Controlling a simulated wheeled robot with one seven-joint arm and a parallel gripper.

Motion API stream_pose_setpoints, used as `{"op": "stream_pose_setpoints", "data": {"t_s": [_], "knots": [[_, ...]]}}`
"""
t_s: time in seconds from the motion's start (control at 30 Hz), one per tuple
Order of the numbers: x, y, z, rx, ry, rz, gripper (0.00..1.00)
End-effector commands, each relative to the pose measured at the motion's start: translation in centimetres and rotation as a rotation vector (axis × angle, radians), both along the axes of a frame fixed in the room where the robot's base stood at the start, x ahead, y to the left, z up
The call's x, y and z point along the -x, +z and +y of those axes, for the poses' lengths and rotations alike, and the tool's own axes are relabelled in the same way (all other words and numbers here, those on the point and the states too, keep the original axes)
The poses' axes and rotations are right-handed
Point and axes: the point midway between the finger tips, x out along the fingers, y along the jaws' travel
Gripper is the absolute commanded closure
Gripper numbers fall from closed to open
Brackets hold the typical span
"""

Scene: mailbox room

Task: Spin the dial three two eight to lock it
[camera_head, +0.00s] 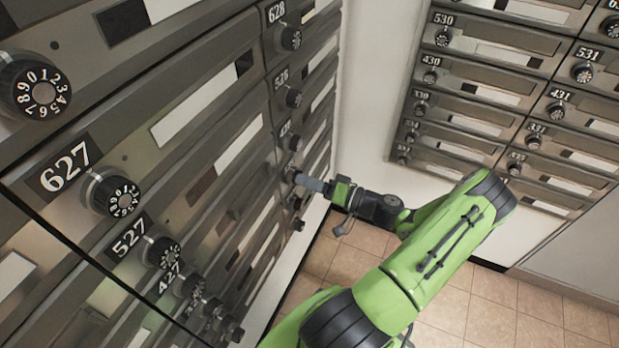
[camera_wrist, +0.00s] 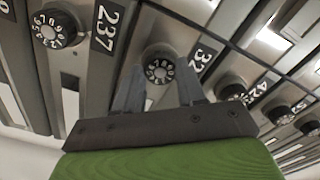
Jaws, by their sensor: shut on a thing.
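The dial of the box labelled "32", its last digit hidden by a finger, sits between my gripper's fingertips in the wrist view (camera_wrist: 160,68). It is a dark round knob with a white-numbered face. My gripper (camera_wrist: 158,80) is shut on this dial, one finger on each side. In the head view my gripper (camera_head: 308,182) reaches the left wall of mailboxes, at the dial below the 428 dial (camera_head: 295,142). The gripped dial is mostly hidden there. Which number points to its mark is too small to tell.
The 237 dial (camera_wrist: 57,29) lies close to the left of my fingers, and another dial (camera_wrist: 231,88) to the right. The 528 dial (camera_head: 294,97) and 628 dial (camera_head: 291,38) are above. A second mailbox wall (camera_head: 500,75) stands right; tiled floor is open below.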

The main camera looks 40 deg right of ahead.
Motion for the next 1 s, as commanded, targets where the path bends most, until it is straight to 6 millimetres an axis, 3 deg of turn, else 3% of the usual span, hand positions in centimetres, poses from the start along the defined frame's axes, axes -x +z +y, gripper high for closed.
{"op": "stream_pose_setpoints", "data": {"t_s": [1.0], "knots": [[0.03, 0.25, 0.07, -0.909, 0.0, 0.328, 0.91]]}}
